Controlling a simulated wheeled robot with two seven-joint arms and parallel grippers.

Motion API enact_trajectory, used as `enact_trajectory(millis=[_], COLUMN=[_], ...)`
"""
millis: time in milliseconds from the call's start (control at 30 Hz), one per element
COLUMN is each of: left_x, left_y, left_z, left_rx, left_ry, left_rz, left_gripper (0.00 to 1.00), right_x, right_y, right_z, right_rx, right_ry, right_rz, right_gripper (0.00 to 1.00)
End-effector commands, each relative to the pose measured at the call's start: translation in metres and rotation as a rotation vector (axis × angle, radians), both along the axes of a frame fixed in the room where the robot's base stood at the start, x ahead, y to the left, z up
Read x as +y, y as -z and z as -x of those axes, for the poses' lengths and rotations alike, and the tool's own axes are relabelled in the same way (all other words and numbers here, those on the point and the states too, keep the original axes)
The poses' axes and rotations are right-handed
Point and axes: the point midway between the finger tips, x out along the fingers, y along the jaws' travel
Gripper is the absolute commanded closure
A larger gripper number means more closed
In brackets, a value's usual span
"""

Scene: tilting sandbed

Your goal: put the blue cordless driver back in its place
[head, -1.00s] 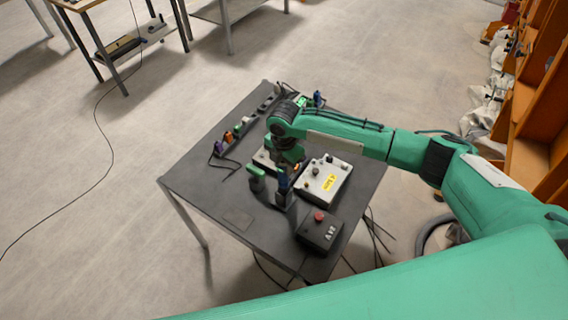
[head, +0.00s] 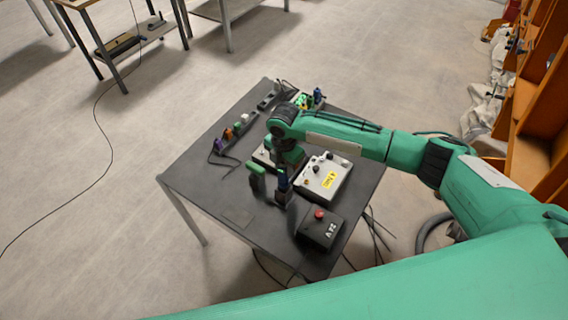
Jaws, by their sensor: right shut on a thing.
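The blue cordless driver (head: 282,182) is upright below my right gripper (head: 283,171), which is shut on it. Its lower end is at a small dark block (head: 284,198) on the dark table (head: 198,190). I cannot tell whether it is seated in that block or just above it. My wrist hides part of the driver's top. A similar green tool (head: 256,168) stands upright just to the left. My left gripper is out of view.
A light grey box with a yellow label (head: 325,178) is close to the right of the driver. A black box with a red button (head: 320,228) is at the near right. A row of coloured items (head: 232,133) lines the left edge. The table's near left is mostly clear.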

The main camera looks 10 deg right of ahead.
Motion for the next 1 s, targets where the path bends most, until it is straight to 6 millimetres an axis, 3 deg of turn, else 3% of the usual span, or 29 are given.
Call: enact_trajectory(millis=[600, 633, 733, 767, 967, 1000], left_x=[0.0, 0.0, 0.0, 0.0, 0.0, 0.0], left_y=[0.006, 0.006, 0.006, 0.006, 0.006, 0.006], left_z=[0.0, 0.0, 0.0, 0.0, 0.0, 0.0], left_rx=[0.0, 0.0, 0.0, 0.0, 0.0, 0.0], left_ry=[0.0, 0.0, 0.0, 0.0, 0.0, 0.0], left_rz=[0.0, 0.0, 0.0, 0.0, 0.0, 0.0], left_gripper=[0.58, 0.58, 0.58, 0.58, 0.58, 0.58], right_x=[0.0, 0.0, 0.0, 0.0, 0.0, 0.0], right_y=[0.014, 0.014, 0.014, 0.014, 0.014, 0.016], right_z=[0.0, 0.0, 0.0, 0.0, 0.0, 0.001], right_rx=[-0.001, -0.001, -0.001, 0.0, 0.0, 0.001], right_ry=[0.0, 0.0, 0.0, 0.0, 0.0, 0.0], right_rz=[-0.002, -0.002, -0.002, -0.001, -0.001, 0.0], right_gripper=[0.93, 0.65, 0.46, 0.42, 0.42, 0.34])
